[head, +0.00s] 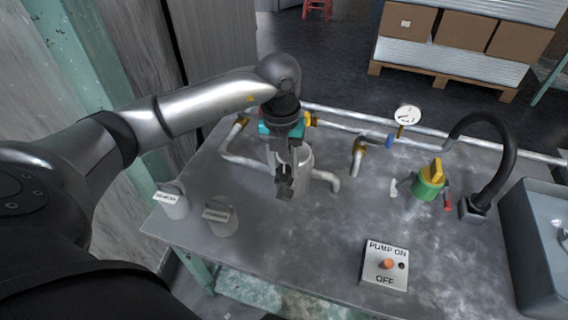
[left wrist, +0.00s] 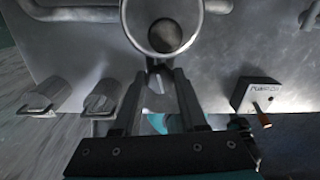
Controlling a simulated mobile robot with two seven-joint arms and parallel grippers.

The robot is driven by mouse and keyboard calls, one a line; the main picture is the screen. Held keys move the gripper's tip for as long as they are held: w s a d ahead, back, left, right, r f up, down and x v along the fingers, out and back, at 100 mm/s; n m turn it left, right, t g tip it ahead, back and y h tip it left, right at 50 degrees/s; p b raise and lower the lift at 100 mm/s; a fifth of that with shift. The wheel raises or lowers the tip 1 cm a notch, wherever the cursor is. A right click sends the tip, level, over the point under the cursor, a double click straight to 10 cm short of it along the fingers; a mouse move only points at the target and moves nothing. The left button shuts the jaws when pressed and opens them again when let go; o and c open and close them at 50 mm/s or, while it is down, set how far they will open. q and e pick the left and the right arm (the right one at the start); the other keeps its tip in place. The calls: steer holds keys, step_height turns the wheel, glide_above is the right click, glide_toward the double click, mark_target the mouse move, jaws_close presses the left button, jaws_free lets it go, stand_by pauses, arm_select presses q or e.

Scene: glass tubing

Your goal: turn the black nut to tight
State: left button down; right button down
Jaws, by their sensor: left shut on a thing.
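My left gripper (head: 285,190) is low over the grey bench, and its fingers point down. The wrist view shows the fingers (left wrist: 160,76) closed at the near side of an open, round grey metal cup (left wrist: 190,42). That cup (head: 305,158) stands partly behind the gripper in the head view. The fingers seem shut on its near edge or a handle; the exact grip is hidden. I cannot make out a black nut in either view. My right gripper is not in view.
A pipe (head: 345,125) with brass fittings and a gauge (head: 407,117) runs along the back. A green and yellow valve (head: 430,180), black curved spout (head: 510,150) and pump switch box (head: 386,265) are right. The middle front is clear.

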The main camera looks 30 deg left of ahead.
mark_target(282, 167)
arm_select(q)
steer(key=shift+m, duration=1.5)
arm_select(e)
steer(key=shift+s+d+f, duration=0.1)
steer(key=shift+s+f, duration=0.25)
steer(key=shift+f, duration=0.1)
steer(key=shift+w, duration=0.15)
arm_select(q)
steer(key=shift+c, duration=2.2)
jaws_free()
steer(key=shift+r, duration=0.15)
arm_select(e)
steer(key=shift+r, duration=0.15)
arm_select(q)
steer(key=shift+r+p, duration=0.25)
steer(key=shift+p, duration=0.1)
step_height(282, 167, up, 14)
steer(key=p, duration=0.4)
steer(key=shift+a+r+p, duration=0.25)
steer(key=shift+p, duration=0.05)
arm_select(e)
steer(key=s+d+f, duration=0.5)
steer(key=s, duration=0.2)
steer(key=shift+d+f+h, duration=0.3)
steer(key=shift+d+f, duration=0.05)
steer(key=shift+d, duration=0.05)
